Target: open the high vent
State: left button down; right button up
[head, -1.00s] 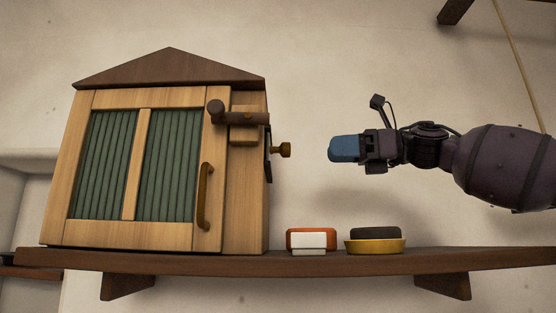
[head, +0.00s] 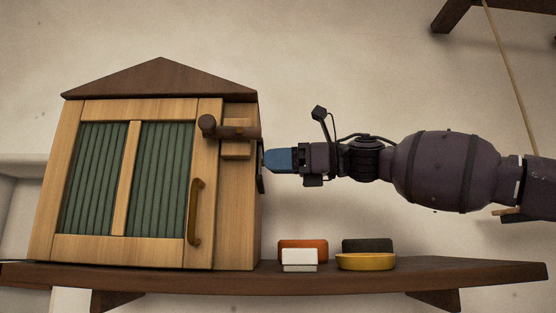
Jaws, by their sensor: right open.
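A house-shaped wooden cabinet (head: 236,222) with a dark pitched roof stands on the shelf at the left of the head view. Its door (head: 128,253) has green ribbed panels, a curved brown handle (head: 195,212) and a dark wooden turn-latch (head: 230,131) lying across its upper right edge; the door looks shut. My right gripper (head: 270,160) comes in from the right, its blue fingertips at the cabinet's right side. The brass knob on that side is hidden behind the fingertips, and I cannot see whether they touch it. No vent opening shows. My left gripper is out of view.
The dark wooden shelf (head: 450,273) runs along the bottom on brackets. On it, right of the cabinet, are a white block (head: 299,261), an orange block (head: 310,244), a yellow dish (head: 365,262) and a dark grey block (head: 367,245).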

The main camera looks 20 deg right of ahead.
jog(key=shift+c, duration=0.5)
grip_shut()
jog(key=shift+w, duration=0.15)
jog(key=w, duration=0.1)
jog(key=w+d, duration=0.1)
jog(key=w, duration=0.1)
jog(key=w+d, duration=0.1)
jog(key=w, duration=0.1)
jog(key=shift+w+r, duration=0.1)
jog(key=shift+w, duration=0.15)
